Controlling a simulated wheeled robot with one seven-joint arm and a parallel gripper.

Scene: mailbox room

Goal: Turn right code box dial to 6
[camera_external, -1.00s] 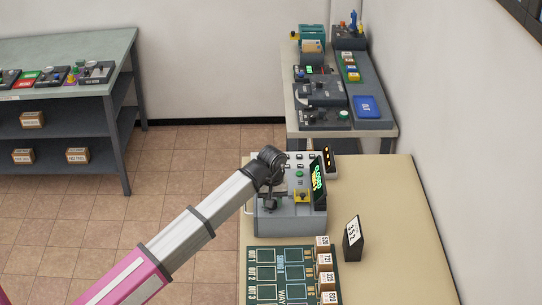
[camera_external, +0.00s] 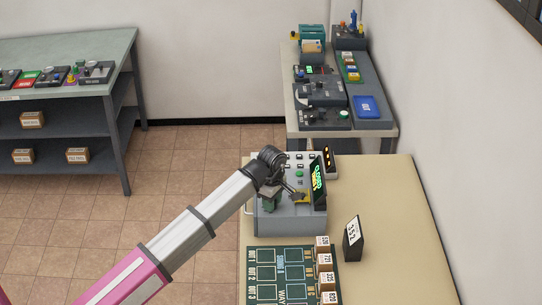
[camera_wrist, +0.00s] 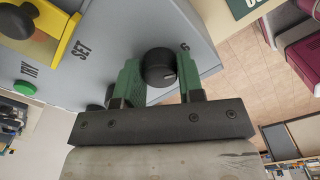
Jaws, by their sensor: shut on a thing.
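The grey code box (camera_external: 290,225) stands on the tan table, with a green-lit display (camera_external: 318,183) on its right side. In the wrist view a round black dial (camera_wrist: 157,62) sits between the green fingers of my gripper (camera_wrist: 159,80), one finger on each side. My gripper is shut on this dial. A printed "6" is just right of and above the dial. A second dark dial is partly hidden behind the left finger. In the external view my gripper (camera_external: 280,195) covers the dial.
A yellow housing with a black knob (camera_wrist: 28,22), the word SET and a green button (camera_wrist: 25,87) are on the same panel. A board with boxes (camera_external: 275,275) is in front of the code box, and a numbered stand (camera_external: 353,238) is to its right. A second bench stands behind.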

